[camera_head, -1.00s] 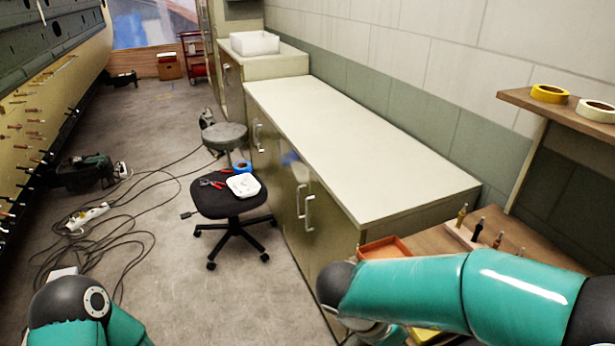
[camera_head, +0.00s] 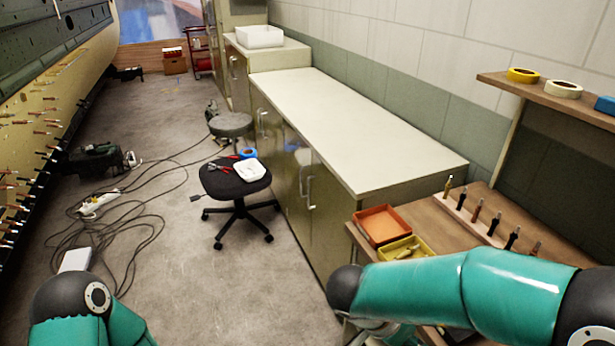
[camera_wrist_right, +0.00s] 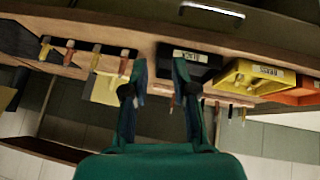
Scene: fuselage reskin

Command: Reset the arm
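My right arm (camera_head: 460,285) reaches across the lower right of the head view, bent in front of the wooden workbench. Its gripper cannot be made out there. Behind the fingers is the wooden bench edge with bins and tools. My left arm (camera_head: 75,310) shows only as a black and teal joint at the lower left of the head view. My left gripper is out of view.
The wooden workbench (camera_head: 447,238) carries an orange bin (camera_head: 381,225), a yellow bin (camera_head: 408,250) and a rack of tools (camera_head: 478,215). A shelf (camera_head: 550,98) with tape rolls stands above. A stool (camera_head: 236,186) and loose cables (camera_head: 110,235) occupy the floor at left.

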